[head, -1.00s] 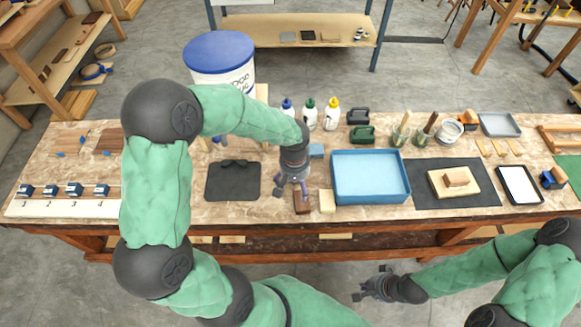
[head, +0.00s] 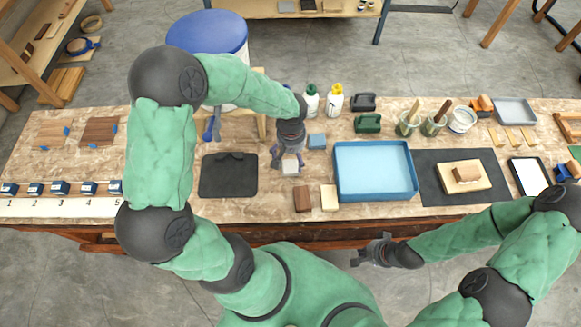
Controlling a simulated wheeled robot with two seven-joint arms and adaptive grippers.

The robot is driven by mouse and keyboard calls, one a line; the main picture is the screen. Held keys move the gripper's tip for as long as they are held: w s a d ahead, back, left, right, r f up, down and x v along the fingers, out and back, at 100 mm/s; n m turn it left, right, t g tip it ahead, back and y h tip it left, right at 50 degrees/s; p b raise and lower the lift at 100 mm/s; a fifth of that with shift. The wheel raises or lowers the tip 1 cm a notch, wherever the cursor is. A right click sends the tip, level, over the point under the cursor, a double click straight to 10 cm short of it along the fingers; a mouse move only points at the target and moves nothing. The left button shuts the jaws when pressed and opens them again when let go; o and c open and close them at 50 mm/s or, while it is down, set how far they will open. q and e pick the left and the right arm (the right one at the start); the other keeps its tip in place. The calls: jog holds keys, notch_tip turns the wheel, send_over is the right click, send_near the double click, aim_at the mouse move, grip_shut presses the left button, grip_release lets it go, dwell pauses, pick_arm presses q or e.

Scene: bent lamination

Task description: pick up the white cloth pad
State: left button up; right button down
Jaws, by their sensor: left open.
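The small white cloth pad (head: 290,166) lies on the workbench, to the right of a dark grey mat, and shows between the fingers of my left gripper (head: 287,162). The gripper points down over the pad with its fingers apart. It partly hides the pad, and I cannot tell whether the fingers touch it. My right gripper (head: 368,256) is in front of the bench edge, away from the pad, with its fingers apart and empty.
A brown block (head: 302,199) and a cream block (head: 328,198) lie near the bench's front edge. A blue pad (head: 316,141) is behind, a blue tray (head: 375,194) to the right, and the dark mat (head: 228,176) to the left. Bottles (head: 334,101) stand behind.

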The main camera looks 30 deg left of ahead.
aim_at(291, 164)
pick_arm(q)
jog(key=shift+a+f+b, duration=0.1)
jog(key=shift+f+b, duration=0.6)
jog(key=shift+f, duration=2)
jog(key=c, duration=0.9)
